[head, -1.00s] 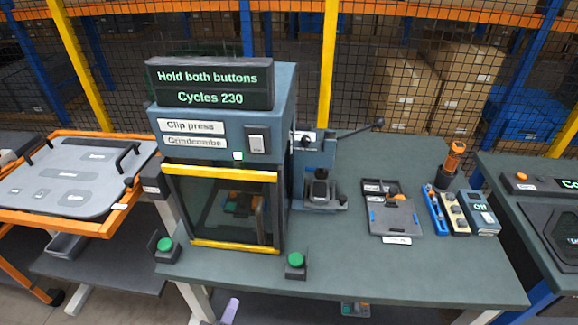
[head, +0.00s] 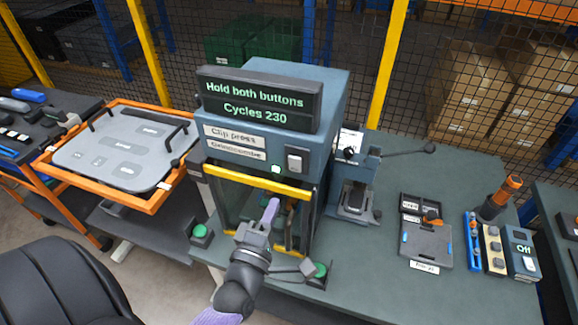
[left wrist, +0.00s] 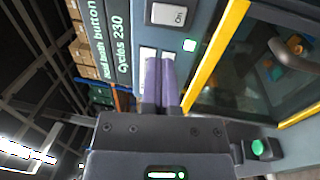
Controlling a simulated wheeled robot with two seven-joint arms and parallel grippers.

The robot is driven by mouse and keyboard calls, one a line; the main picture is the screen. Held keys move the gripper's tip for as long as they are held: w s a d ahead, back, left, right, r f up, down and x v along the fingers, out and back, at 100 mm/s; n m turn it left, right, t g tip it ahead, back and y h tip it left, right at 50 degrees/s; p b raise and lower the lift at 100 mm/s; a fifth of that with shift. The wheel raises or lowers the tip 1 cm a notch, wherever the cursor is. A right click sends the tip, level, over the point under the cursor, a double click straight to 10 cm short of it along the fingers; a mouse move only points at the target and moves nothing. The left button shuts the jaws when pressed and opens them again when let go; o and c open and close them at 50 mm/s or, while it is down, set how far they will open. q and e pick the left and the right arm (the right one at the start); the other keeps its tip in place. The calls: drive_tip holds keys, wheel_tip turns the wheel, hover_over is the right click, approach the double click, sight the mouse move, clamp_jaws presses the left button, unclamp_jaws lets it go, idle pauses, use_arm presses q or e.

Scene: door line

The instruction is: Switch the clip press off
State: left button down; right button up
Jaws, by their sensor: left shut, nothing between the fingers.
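The clip press (head: 262,125) is a blue-grey box on the bench, with a display reading "Hold both buttons, Cycles 230". Its white rocker switch (head: 297,159) is on the front panel, right of the name labels. In the left wrist view the switch (left wrist: 169,14) reads "On", and a lit white-green lamp (left wrist: 190,45) is beside it. My left gripper (head: 271,208) is shut and empty, in front of the press's guard window, below the switch. In the left wrist view its purple fingers (left wrist: 160,80) overlap the labels. My right gripper is not in view.
Green buttons stand at the bench front, left (head: 200,231) and right (head: 320,270); my left arm passes between them. A hand press (head: 355,195) stands right of the clip press. An orange-framed cart (head: 120,150) is left, and a black chair (head: 45,285) front left.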

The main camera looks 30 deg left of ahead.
sight(293, 161)
use_arm(q)
drive_tip(key=p+x, duration=0.1)
drive_tip(key=x, duration=0.8)
drive_tip(key=shift+w, duration=0.3)
drive_tip(key=shift+w+r, duration=0.15)
drive_tip(key=shift+w, duration=0.05)
drive_tip(key=shift+s, duration=0.15)
